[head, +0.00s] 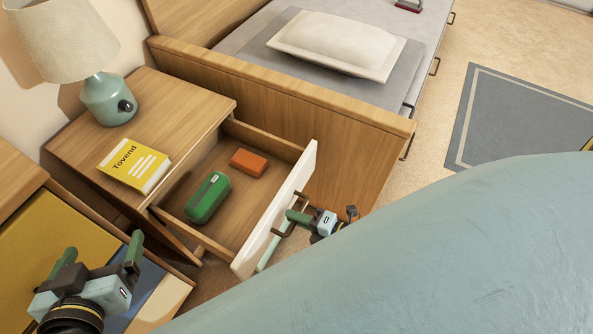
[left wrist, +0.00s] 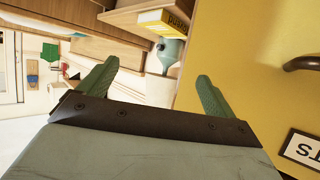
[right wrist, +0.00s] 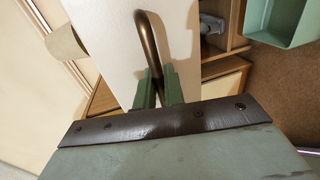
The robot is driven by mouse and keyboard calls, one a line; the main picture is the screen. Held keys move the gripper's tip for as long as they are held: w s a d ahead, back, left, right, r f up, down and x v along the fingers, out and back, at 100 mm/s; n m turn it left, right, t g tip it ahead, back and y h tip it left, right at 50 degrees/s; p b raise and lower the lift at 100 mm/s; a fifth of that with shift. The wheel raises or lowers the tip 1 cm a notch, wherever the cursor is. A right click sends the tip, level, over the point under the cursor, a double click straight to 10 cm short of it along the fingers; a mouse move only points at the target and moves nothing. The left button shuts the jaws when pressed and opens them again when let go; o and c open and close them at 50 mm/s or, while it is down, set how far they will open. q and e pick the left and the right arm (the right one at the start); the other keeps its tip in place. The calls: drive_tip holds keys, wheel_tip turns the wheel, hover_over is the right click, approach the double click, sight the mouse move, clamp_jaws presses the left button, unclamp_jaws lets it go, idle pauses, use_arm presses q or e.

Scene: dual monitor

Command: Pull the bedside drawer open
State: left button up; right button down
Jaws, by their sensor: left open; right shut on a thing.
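The bedside drawer (head: 228,226) is pulled out of the wooden nightstand (head: 205,103), and its inside shows. It has a white front (head: 301,171) with a dark bar handle (head: 273,231). My right gripper (head: 291,217) is at the handle outside the front. In the right wrist view its green fingers are shut around the dark handle (right wrist: 151,52). My left gripper (head: 98,252) is open and empty, in front of the yellow panel at the lower left. Its spread fingers also show in the left wrist view (left wrist: 152,88).
A green case (head: 207,198) and an orange box (head: 249,162) lie in the drawer. The wooden bed (head: 280,110) with a pillow is close beside the drawer.

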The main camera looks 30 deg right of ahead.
drive_tip(key=c, duration=1.6)
unclamp_jaws()
drive_tip(key=shift+s, duration=0.1)
use_arm(q)
drive_tip(key=s+a+f+g+y+p, duration=0.1)
drive_tip(key=s+a+f+g, duration=0.1)
drive_tip(key=s+f+g, duration=0.2)
drive_tip(key=s+a+f+g+y+p, duration=0.1)
drive_tip(key=s+a+f+g+p, duration=0.1)
drive_tip(key=s, duration=0.5)
drive_tip(key=a+f+g, duration=0.1)
drive_tip(key=g, duration=0.1)
drive_tip(key=shift+s+f+n+g+y, duration=0.3)
drive_tip(key=shift+s+f+g, duration=0.05)
drive_tip(key=shift+g, duration=0.05)
use_arm(e)
drive_tip(key=v, duration=1.3)
drive_tip(key=shift+d, duration=0.15)
